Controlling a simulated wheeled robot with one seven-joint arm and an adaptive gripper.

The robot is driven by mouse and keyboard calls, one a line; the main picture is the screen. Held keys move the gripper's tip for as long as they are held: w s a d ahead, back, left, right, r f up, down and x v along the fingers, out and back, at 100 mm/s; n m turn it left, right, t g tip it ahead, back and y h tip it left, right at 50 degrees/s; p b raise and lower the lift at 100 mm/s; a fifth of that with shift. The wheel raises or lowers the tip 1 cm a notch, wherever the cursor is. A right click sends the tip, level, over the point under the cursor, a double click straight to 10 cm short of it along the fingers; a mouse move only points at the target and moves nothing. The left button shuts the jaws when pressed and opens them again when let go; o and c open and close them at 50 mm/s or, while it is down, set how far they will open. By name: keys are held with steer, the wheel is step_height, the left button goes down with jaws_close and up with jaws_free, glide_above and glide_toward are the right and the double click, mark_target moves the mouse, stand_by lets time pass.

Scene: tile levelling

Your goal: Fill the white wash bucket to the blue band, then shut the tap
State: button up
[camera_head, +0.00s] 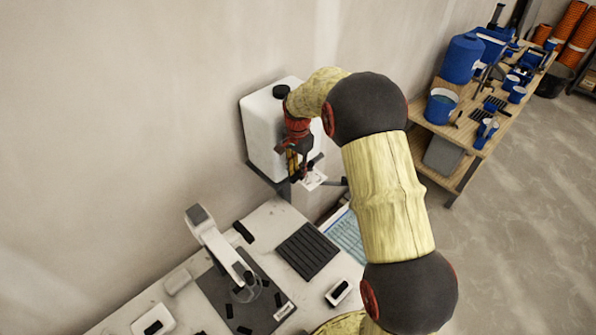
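A white water tank (262,145) with a black cap (281,91) stands against the wall on a dark bracket. My gripper (303,172) is at the tank's front right side, low down, pointing downward. A small white piece (313,180) and dark bar-like parts show beside the fingertips. The tap itself cannot be made out clearly there, and I cannot tell whether my fingers touch it or are open or shut. I cannot make out the white wash bucket, its blue band or any water level; my arm covers part of the area right of the tank.
The worktable (150,292) below holds a grey-white stand (212,240) on a dark mat, a black ribbed pad (306,251) and small blocks. A pale blue gridded panel (346,235) lies beside my arm. A wooden bench (425,137) with blue containers is at right; the floor before it is clear.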

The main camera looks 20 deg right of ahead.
mark_target(298, 174)
steer(key=shift+o, duration=1.4)
step_height(298, 174, up, 12)
steer(key=shift+c, duration=0.2)
